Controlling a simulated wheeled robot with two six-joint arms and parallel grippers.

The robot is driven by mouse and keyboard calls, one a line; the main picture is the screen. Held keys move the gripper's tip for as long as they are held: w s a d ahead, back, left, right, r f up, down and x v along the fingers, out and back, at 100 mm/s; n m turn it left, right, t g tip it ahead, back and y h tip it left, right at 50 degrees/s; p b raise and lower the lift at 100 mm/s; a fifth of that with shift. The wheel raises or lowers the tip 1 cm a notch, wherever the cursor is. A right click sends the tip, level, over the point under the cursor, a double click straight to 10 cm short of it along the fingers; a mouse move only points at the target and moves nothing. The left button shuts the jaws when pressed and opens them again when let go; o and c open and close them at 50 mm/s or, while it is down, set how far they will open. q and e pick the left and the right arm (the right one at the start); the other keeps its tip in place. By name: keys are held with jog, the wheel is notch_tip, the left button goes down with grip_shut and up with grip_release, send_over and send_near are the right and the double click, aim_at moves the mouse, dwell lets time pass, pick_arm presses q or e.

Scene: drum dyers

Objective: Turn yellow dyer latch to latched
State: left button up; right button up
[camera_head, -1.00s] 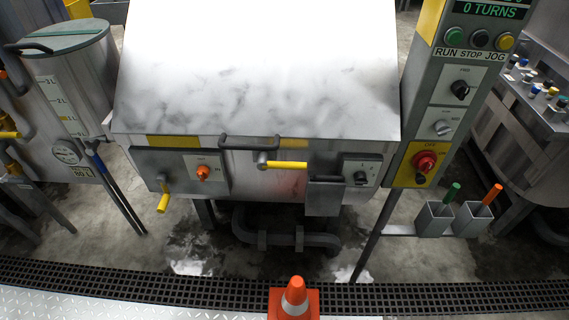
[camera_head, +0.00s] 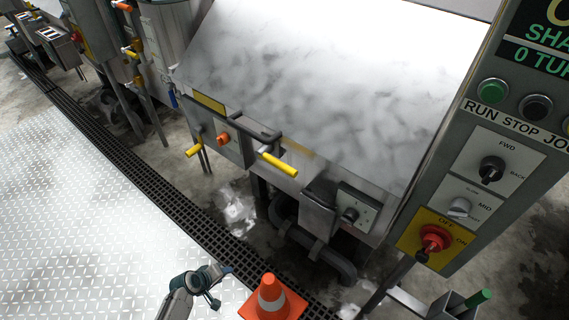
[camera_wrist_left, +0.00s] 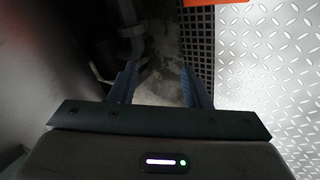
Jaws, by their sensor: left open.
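The dyer (camera_head: 330,90) has a large pale sloping lid and a yellow plate on its front. A lever with a yellow grip (camera_head: 279,163), which looks like the latch, sits below the dark lid handle at the front middle and points right and slightly down. A yellow crank handle (camera_head: 194,151) and an orange knob (camera_head: 223,138) are to its left. My left gripper (camera_head: 220,286) is low at the bottom of the head view, below and apart from the lever. In the left wrist view its open fingers (camera_wrist_left: 158,88) have nothing between them. My right gripper is not seen.
An orange cone (camera_head: 271,300) stands just right of my left gripper. A control post (camera_head: 470,180) with knobs and a red switch is at the right. A dark drain grating (camera_head: 150,175) runs along the floor. The metal plate floor (camera_head: 80,220) at left is clear.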

pick_arm(q)
jog(key=w+d+r+n+t+h, duration=0.1)
jog(key=w+d+r+h, duration=0.15)
jog(key=w+r, duration=0.45)
jog(key=w+d+r+t+h, duration=0.1)
jog(key=w+d+r+h, duration=0.2)
jog(key=r, duration=0.8)
jog(key=m+h, duration=0.1)
jog(key=h, duration=0.3)
send_near(277, 166)
jog(key=f, duration=0.2)
jog(key=shift+t, duration=0.3)
jog(key=p+x, duration=0.1)
jog(key=x, duration=0.2)
jog(key=r+p+x, duration=0.1)
jog(key=x, duration=0.2)
jog(key=p+x, duration=0.2)
jog(key=x, duration=0.2)
jog(key=shift+s+d+r, duration=0.1)
jog(key=shift+d+r, duration=0.15)
jog(key=shift+w+d+f+h, duration=0.2)
jog(key=shift+w+d+h, duration=0.05)
jog(key=shift+d, duration=0.15)
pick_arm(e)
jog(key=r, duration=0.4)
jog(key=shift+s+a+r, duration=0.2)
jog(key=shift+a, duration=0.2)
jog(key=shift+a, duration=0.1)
pick_arm(q)
grip_shut()
